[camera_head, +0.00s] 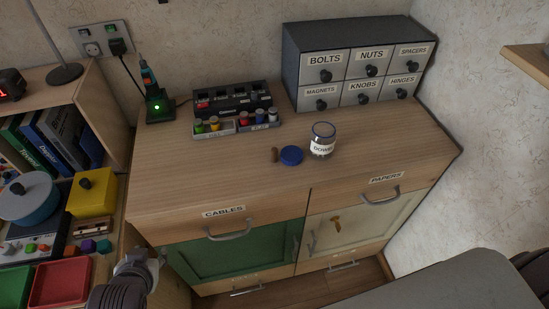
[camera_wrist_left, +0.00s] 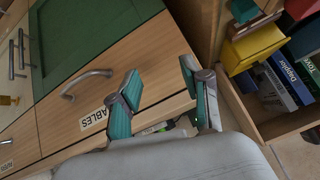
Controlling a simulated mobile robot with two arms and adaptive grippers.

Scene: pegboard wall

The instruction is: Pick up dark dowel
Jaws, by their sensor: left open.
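A small dark brown dowel (camera_head: 274,155) stands on the wooden cabinet top (camera_head: 230,172), just left of a round blue lid (camera_head: 291,155). A glass jar (camera_head: 322,141) with a blue rim and a label stands to the right of the lid. My left gripper (camera_head: 140,264) is low at the left front of the cabinet, well away from the dowel. In the left wrist view its two teal-padded fingers (camera_wrist_left: 160,84) are spread, with nothing held between them. The dowel cannot be made out in that view. My right gripper is not in view.
Behind the dowel are a tray of small coloured bottles (camera_head: 236,125) and a grey drawer unit (camera_head: 357,62). A green-lit charger (camera_head: 159,108) stands at the back left. A shelf with books (camera_head: 62,130) is left of the cabinet. The cabinet's front top is clear.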

